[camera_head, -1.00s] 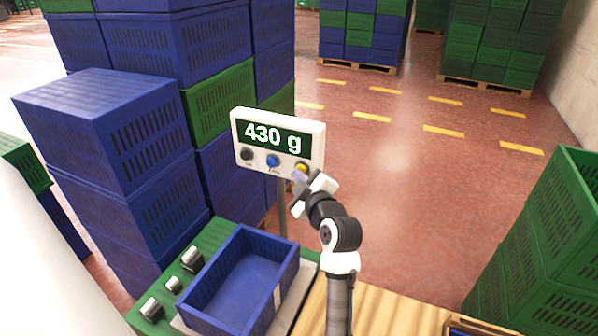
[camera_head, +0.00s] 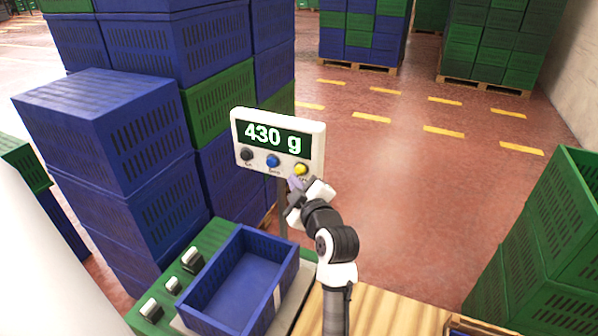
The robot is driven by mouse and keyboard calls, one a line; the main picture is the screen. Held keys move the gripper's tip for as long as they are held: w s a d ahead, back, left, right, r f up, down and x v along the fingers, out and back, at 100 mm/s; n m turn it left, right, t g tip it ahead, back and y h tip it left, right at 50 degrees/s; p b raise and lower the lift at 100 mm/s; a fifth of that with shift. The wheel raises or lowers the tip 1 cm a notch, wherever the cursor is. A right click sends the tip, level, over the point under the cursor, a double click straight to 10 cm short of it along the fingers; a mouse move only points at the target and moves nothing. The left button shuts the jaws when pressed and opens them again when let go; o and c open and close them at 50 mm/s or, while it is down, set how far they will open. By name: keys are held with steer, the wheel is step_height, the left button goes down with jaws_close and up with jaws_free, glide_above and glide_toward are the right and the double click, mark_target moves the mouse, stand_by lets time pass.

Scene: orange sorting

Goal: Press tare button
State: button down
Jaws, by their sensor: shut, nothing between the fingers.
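The scale display (camera_head: 278,141) is a white panel on a post and reads "430 g". Below its screen are a black button (camera_head: 247,154), a blue button (camera_head: 273,161) and a yellow button (camera_head: 300,169). Their small labels are too small to read with certainty. My gripper (camera_head: 294,184) is shut and empty, just below and slightly left of the yellow button. I cannot tell whether it touches the panel. An empty blue crate (camera_head: 222,316) sits on the scale below the display.
Stacked blue crates (camera_head: 100,130) stand at the left, close behind the display. Green crates (camera_head: 545,240) stand at the right. A wooden surface (camera_head: 385,314) lies at the front. Small weights (camera_head: 191,260) rest on a green surface left of the blue crate.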

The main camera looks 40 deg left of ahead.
steer(key=s, duration=0.2)
steer(key=s+d, duration=0.1)
steer(key=s, duration=0.1)
steer(key=shift+s, duration=0.2)
stand_by(0.7)
